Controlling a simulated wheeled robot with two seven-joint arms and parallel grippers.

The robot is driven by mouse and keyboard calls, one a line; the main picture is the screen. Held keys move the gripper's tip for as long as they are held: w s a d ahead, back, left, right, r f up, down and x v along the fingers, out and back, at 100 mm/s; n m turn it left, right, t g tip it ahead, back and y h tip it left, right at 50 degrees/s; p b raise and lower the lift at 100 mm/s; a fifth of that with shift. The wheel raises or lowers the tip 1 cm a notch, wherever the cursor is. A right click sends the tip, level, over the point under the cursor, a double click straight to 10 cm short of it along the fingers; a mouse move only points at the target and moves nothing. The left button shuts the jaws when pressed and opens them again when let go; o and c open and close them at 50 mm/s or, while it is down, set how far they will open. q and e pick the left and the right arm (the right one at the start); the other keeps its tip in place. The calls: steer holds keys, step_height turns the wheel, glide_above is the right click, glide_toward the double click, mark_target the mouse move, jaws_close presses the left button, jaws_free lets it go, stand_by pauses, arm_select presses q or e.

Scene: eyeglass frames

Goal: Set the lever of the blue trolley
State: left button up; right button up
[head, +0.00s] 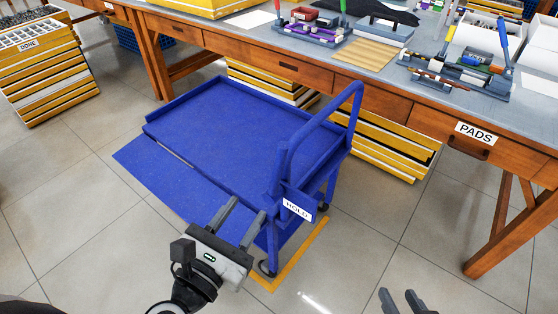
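The blue trolley (230,130) stands on the tiled floor in front of the bench. Its flat deck has a low rim, and a blue flap slopes down along its near left side. An upright blue push handle (318,118) rises at its right end, with a white HOLD label (297,209) on a blue plate below. I cannot clearly pick out the lever. My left gripper (247,208) is open and empty; its fingers point toward the handle post, left of the label, and contact cannot be told. My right gripper (400,294) is open and empty at the bottom edge, apart from the trolley.
A yellow floor line (297,260) runs by the trolley's near right corner. A wooden bench (380,101) with a PADS label and loaded trays stands behind. Yellow crates (395,150) are stacked beneath it. A DONE stack (50,80) stands far left. The floor at lower left is clear.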

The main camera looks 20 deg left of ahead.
mark_target(277, 165)
arm_select(q)
steer(key=w+p, duration=0.1)
steer(key=w, duration=0.3)
steer(key=w+d+p, duration=0.1)
steer(key=w, duration=0.4)
steer(key=w+d+p, duration=0.1)
steer(key=w, duration=0.4)
steer(key=shift+w+p, duration=0.1)
steer(key=shift+p, duration=0.3)
jaws_close()
